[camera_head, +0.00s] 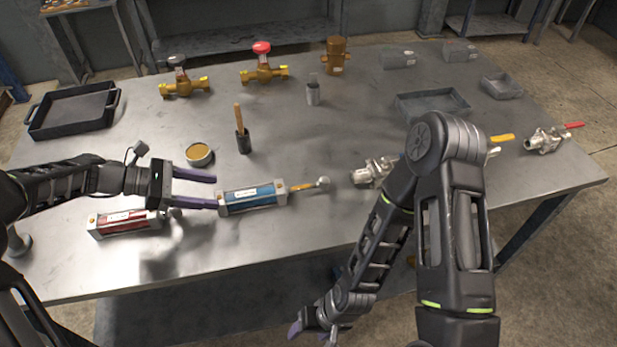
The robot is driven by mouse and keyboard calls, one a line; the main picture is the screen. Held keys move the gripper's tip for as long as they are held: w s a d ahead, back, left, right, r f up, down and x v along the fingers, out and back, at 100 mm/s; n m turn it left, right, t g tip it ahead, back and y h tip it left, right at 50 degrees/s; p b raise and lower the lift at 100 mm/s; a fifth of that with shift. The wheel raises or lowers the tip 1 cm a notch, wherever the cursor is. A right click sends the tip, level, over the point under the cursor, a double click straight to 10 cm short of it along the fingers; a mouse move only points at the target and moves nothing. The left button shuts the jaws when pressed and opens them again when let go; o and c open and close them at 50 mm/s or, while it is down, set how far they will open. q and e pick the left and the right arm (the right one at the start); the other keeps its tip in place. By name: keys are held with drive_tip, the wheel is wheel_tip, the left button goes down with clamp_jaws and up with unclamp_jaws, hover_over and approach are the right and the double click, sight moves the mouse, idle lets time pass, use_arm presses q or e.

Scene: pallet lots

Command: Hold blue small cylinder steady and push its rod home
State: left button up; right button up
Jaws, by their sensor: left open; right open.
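The blue small cylinder (252,197) lies on the grey metal table with silver end caps and a label. Its rod (302,186) sticks out to the right, brass-coloured, with a round silver end (323,182). My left gripper (214,191) is open, its purple-tipped fingers pointing right at the cylinder's left end cap. One finger lies behind and one beside that end; I cannot tell whether they touch it. My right gripper (309,333) hangs low in front of the table's near edge, away from the cylinder, with its jaws partly hidden.
A red cylinder (124,222) lies just below my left gripper. A round tin (199,154) and a dark cup with a brush (243,143) stand behind. A silver valve (371,173) is to the right, near my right arm. A black tray (74,109) is at left.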

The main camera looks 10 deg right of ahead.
sight(236, 195)
use_arm(q)
drive_tip(key=b+x, duration=0.3)
drive_tip(key=x, duration=0.5)
drive_tip(key=shift+d+f+b, duration=0.15)
drive_tip(key=shift+d+b, duration=0.05)
drive_tip(key=shift+b, duration=0.15)
drive_tip(key=shift+x, duration=0.75)
use_arm(e)
drive_tip(key=f, duration=0.3)
drive_tip(key=shift+w+a+f, duration=0.1)
drive_tip(key=shift+w+f, duration=0.1)
drive_tip(key=shift+f, duration=0.05)
use_arm(q)
drive_tip(key=shift+c, duration=0.3)
clamp_jaws()
use_arm(e)
drive_tip(key=shift+c, duration=0.3)
